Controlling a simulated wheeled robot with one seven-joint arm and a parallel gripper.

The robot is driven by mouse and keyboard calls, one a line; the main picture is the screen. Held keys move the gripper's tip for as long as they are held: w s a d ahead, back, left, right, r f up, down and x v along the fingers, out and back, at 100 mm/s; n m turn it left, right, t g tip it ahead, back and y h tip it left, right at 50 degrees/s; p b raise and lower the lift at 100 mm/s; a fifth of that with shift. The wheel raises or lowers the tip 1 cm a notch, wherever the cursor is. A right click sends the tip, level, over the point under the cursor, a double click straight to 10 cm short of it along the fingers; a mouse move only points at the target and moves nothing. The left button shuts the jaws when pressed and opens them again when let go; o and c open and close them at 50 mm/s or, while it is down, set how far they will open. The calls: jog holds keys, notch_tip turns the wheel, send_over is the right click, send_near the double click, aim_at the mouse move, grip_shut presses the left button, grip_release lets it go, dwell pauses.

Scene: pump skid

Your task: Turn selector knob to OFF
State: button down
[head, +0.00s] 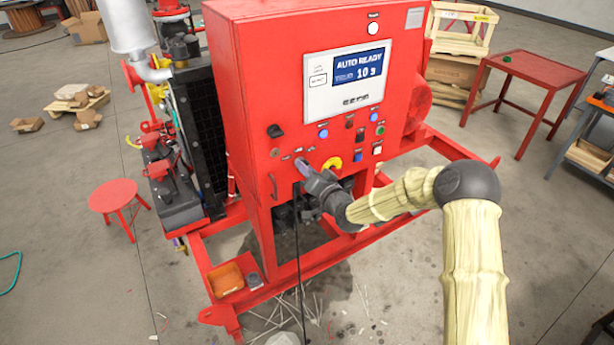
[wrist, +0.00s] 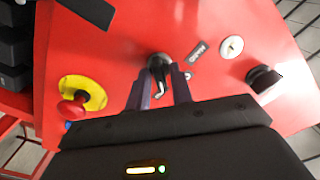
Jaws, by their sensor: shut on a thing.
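The selector knob (wrist: 158,63) is black with a small lever and sits on the red panel face in the wrist view. My gripper (wrist: 160,76) has its two fingers on either side of the lever, shut on it. I cannot read an OFF mark. In the head view my gripper (head: 303,166) meets the lower panel front and hides the knob.
A red emergency button on a yellow ring (wrist: 82,96) is left of my gripper, also seen in the head view (head: 333,163). A round key switch (wrist: 231,46) and another black knob (wrist: 264,79) are at right. The display (head: 347,81) reads AUTO READY.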

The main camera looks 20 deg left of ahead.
jog(key=shift+f+n+b, duration=0.1)
jog(key=shift+n+b, duration=4)
jog(key=shift+b, duration=3.4)
jog(key=c, duration=1.5)
grip_release()
jog(key=b+v, duration=0.4)
jog(key=v, duration=1.3)
jog(key=shift+s, duration=0.25)
